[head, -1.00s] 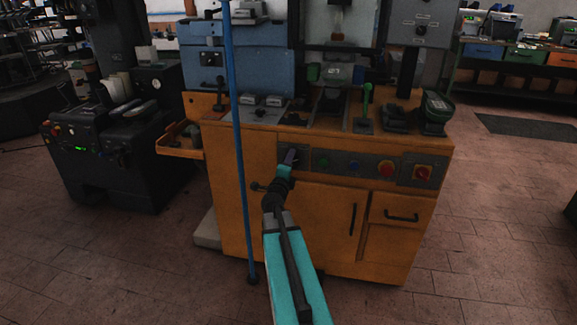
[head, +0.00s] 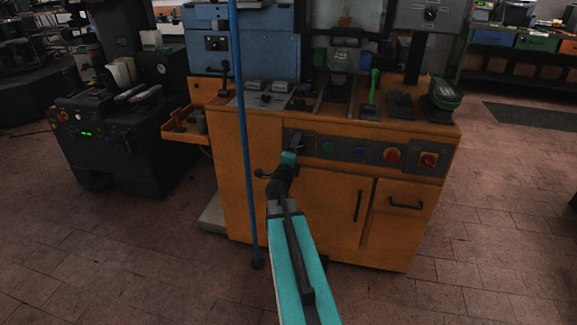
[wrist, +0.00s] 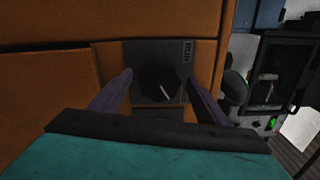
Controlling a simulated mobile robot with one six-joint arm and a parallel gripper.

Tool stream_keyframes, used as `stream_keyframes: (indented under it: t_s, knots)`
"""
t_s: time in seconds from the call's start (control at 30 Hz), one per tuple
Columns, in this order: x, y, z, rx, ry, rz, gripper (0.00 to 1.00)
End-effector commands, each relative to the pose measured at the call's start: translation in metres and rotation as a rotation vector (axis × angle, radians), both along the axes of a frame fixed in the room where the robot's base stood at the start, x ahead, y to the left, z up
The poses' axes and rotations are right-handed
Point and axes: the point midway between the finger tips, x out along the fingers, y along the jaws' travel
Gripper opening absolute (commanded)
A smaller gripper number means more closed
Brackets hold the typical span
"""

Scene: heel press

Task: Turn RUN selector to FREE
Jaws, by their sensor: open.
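The RUN selector (wrist: 160,84) is a round black knob with a white pointer line on a dark plate marked RUN, in the wrist view. The pointer slants toward the lower right in that picture. My gripper (wrist: 158,83) is open, with one finger on each side of the knob. I cannot tell whether either finger touches it. I cannot make out a FREE mark.
Green (head: 328,147), blue (head: 360,153) and red (head: 392,156) buttons and a red-yellow switch (head: 428,160) sit right of my gripper on the orange cabinet (head: 310,200). A blue pole (head: 240,140) stands close to the left. A small orange tray (head: 180,135) juts out farther left.

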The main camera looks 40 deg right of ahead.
Motion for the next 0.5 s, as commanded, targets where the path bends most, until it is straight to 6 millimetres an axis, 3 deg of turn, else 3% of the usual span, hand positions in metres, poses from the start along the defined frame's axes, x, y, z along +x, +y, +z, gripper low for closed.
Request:
stream_keyframes:
  t_s: [0.5]
  knots:
    - [-0.028,0.042,0.001,0.001,-0.001,0.000,0.69]
